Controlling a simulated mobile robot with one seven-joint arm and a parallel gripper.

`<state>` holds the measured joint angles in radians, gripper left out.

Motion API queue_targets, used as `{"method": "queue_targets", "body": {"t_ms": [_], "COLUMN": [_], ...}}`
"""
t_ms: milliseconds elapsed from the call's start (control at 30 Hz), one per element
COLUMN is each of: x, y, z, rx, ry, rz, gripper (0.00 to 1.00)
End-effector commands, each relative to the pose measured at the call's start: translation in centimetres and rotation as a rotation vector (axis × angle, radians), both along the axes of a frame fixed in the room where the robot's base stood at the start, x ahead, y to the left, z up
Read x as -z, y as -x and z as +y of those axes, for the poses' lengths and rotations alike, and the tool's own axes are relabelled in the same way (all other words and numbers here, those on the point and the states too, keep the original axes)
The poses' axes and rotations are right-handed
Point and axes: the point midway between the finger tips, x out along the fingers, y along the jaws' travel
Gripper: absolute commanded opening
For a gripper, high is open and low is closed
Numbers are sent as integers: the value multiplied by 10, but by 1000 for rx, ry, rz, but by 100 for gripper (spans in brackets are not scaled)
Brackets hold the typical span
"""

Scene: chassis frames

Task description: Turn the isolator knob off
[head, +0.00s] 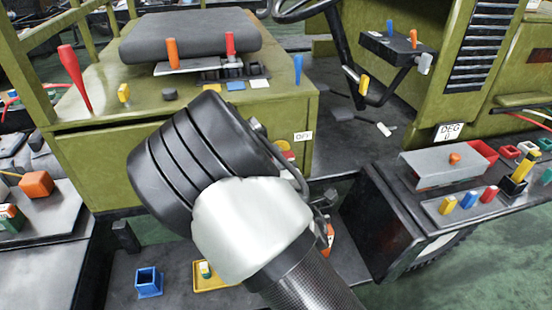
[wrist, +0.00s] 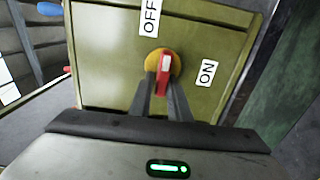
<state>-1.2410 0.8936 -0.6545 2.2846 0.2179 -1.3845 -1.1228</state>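The isolator knob (wrist: 164,72) is a red handle with a white mark, on a yellow disc (wrist: 151,60) on an olive panel. In the wrist view its white end points up, between the OFF label (wrist: 151,18) and the ON label (wrist: 206,73), nearer OFF. My gripper (wrist: 163,84) has one dark finger on each side of the handle, very close to it; contact is unclear. In the head view my wrist hides my fingers and most of the knob; part of the yellow disc (head: 288,155) and the ON label (head: 303,136) show.
A black steering column (head: 340,55) stands right of the olive box. Red (head: 74,75) and blue (head: 298,68) levers rise from its top. A side shelf (head: 460,205) with coloured pegs is at right. A blue cup (head: 148,283) sits below.

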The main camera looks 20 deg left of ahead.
Motion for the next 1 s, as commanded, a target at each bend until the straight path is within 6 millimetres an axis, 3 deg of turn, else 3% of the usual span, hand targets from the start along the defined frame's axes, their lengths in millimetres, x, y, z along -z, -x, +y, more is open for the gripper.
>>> {"method": "queue_targets", "body": {"t_ms": [67,467,667,867,900,1000], "x": [0,1,2,2,-7,-7], "y": [0,6,35,79,80,90], "z": [0,-4,-22,-49,-50,-56], "rx": [0,1,2,1,1,1], "ry": [-1,0,2,4,7,8], "rz": [1,4,8,7,6,7], "gripper": [31,31,31,31,31,31]}}
